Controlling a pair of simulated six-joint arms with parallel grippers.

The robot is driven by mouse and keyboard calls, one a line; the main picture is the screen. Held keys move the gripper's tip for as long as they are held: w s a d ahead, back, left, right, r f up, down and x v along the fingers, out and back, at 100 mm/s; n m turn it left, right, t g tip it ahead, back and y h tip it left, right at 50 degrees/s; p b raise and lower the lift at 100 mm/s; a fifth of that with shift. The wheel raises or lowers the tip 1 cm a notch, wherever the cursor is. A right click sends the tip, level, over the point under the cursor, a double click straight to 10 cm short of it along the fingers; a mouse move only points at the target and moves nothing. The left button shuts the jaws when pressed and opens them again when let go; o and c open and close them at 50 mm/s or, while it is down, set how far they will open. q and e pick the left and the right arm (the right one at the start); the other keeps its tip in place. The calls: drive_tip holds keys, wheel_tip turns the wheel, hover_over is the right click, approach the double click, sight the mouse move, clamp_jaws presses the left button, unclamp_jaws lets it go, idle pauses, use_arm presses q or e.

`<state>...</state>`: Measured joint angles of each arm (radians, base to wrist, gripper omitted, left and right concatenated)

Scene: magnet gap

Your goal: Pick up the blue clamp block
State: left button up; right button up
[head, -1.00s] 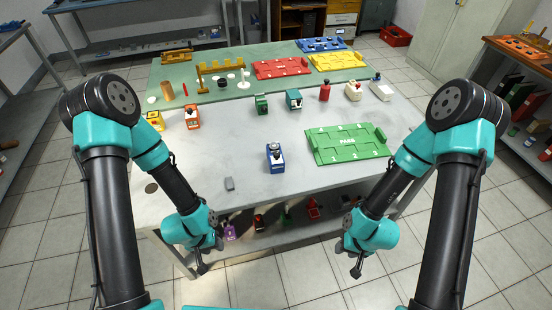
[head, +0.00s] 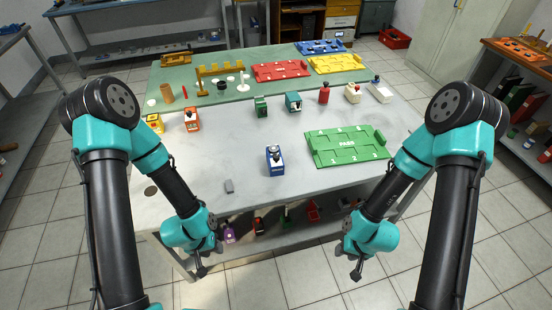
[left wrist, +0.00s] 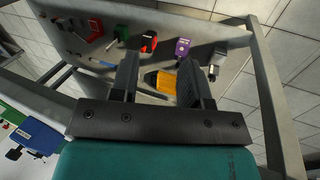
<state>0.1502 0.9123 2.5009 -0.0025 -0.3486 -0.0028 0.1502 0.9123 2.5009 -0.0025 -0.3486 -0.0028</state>
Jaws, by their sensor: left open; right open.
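The blue clamp block (head: 275,159) stands on the grey table (head: 210,150) near its front middle, with a dark and silver clamp part on top. In the left wrist view, a blue block (left wrist: 38,138) shows at the lower left edge. My left gripper (head: 201,270) is open and empty, low in front of the table's front edge, left of and nearer than the block. Its two fingers show in the left wrist view (left wrist: 160,80), pointing toward the lower shelf. My right gripper (head: 357,273) is open and empty, in front of the table to the right of the block.
A green PASS tray (head: 345,157) lies right of the blue block. A small grey piece (head: 229,187) lies to its left. Orange (head: 191,120), green (head: 261,107) and teal (head: 293,102) blocks stand farther back. A lower shelf (head: 270,250) holds several items.

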use_arm(q)
drive_tip(key=o, duration=0.9)
